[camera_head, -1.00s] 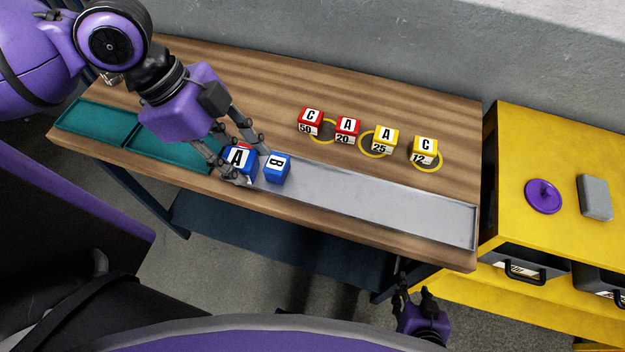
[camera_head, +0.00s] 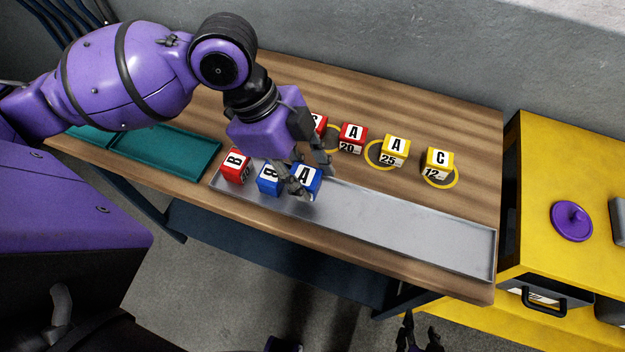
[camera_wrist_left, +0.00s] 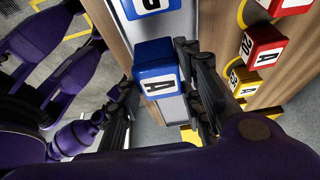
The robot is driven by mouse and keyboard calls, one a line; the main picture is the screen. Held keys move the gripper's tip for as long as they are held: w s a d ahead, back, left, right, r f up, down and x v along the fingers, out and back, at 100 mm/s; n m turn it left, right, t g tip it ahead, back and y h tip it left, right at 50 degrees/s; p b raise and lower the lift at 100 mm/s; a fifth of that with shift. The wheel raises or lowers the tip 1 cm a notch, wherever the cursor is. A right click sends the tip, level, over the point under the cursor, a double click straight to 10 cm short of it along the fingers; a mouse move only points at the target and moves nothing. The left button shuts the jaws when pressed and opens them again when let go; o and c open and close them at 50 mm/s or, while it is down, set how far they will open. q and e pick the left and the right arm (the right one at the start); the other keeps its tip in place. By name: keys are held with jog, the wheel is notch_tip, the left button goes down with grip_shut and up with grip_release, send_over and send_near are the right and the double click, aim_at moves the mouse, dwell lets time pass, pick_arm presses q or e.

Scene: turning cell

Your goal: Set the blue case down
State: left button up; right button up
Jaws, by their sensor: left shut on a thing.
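The blue case marked A (camera_head: 304,180) is between the fingers of my left gripper (camera_head: 308,175), which is shut on it. In the left wrist view the case (camera_wrist_left: 156,66) shows between the two dark fingers. It is over the left part of the long grey tray (camera_head: 400,228); I cannot tell if its base touches the tray. A blue case marked B (camera_head: 268,178) is close on its left. A red case marked B (camera_head: 235,167) is at the tray's left end. My right gripper (camera_head: 420,338) is partly cut off at the bottom edge, its fingers apart and empty.
Behind the tray stand a red case marked A (camera_head: 352,138), another red case partly hidden by my gripper, and yellow cases A (camera_head: 396,151) and C (camera_head: 437,163), near yellow rings. A green tray (camera_head: 165,153) lies left. The grey tray's right part is clear.

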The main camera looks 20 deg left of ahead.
aim_at(311, 186)
pick_arm(q)
jog(key=shift+w+d+f, duration=0.2)
jog(key=shift+d+f, duration=0.05)
jog(key=shift+f, duration=0.15)
jog(key=f, duration=0.3)
jog(key=shift+w+d+f, duration=0.15)
jog(key=shift+w+f, duration=0.05)
jog(key=shift+f, duration=0.2)
jog(key=shift+r, duration=0.1)
pick_arm(e)
jog(key=shift+s+d+f, duration=0.1)
jog(key=shift+s+f, duration=0.3)
jog(key=shift+s, duration=0.05)
pick_arm(q)
jog(key=o, duration=1.3)
jog(key=shift+c, duration=0.2)
pick_arm(e)
jog(key=shift+w, duration=0.1)
